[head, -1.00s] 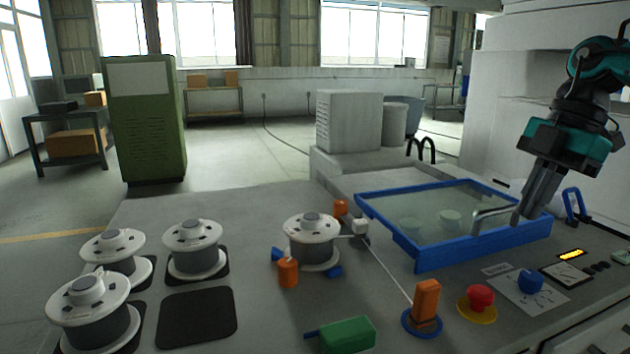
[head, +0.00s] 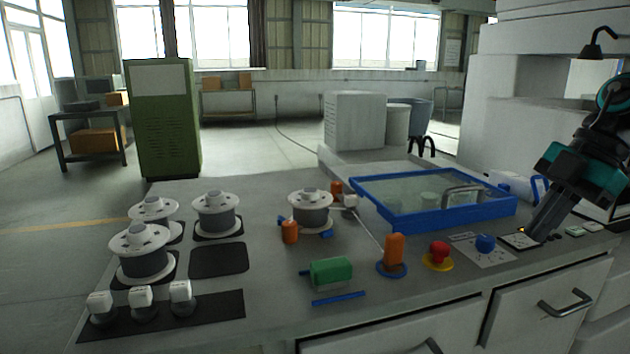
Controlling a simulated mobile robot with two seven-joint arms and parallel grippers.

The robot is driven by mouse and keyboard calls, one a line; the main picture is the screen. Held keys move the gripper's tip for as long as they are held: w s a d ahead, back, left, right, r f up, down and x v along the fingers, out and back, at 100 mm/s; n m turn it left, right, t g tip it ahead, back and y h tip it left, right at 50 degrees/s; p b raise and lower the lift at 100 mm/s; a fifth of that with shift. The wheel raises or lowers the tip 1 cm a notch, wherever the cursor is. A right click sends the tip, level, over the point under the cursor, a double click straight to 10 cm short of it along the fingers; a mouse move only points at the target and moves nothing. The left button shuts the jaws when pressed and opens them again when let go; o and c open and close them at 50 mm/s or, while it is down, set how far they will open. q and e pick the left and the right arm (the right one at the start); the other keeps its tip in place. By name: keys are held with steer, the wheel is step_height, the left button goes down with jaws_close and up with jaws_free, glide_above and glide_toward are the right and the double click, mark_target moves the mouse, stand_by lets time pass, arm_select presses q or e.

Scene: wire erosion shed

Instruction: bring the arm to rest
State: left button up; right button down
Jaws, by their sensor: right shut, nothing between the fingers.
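My right gripper (head: 537,234) comes in from the right edge, its dark fingers pointing down and to the left. It is shut with nothing held. Its tips show in front of the gauge panel (head: 519,241) on the bench, to the right of the blue knob (head: 485,243). I cannot tell whether they touch the panel. My left gripper is out of the picture.
A blue-framed glass-lidded tank (head: 433,218) lies left of the gripper. A red button (head: 438,252), an orange post (head: 394,250), a green block (head: 331,271) and several wire spools (head: 310,208) stand on the bench. A black mat (head: 219,261) is bare.

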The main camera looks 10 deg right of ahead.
steer(key=a+f+m+t+y+p, duration=0.15)
steer(key=a+f+m+t, duration=0.35)
steer(key=f, duration=0.7)
steer(key=a+f+m+t+y+p, duration=0.15)
steer(key=f+m+t, duration=0.25)
steer(key=f+t, duration=0.55)
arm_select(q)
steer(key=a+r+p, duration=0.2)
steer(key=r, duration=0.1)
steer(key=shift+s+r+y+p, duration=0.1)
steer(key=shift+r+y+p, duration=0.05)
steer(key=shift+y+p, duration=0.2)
arm_select(e)
steer(key=s+a+f+m+g+h, duration=0.2)
steer(key=s+a+f+m+h, duration=0.1)
steer(key=s+a+f, duration=0.2)
steer(key=s+a+f+m+g+h, duration=0.3)
steer(key=s+a+f+m, duration=0.1)
steer(key=a+f, duration=0.5)
steer(key=s+a, duration=0.1)
steer(key=a, duration=0.1)
steer(key=shift+a+m, duration=0.3)
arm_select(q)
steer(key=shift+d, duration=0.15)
arm_select(e)
steer(key=shift+s, duration=0.1)
steer(key=c, duration=1.8)
jaws_free()
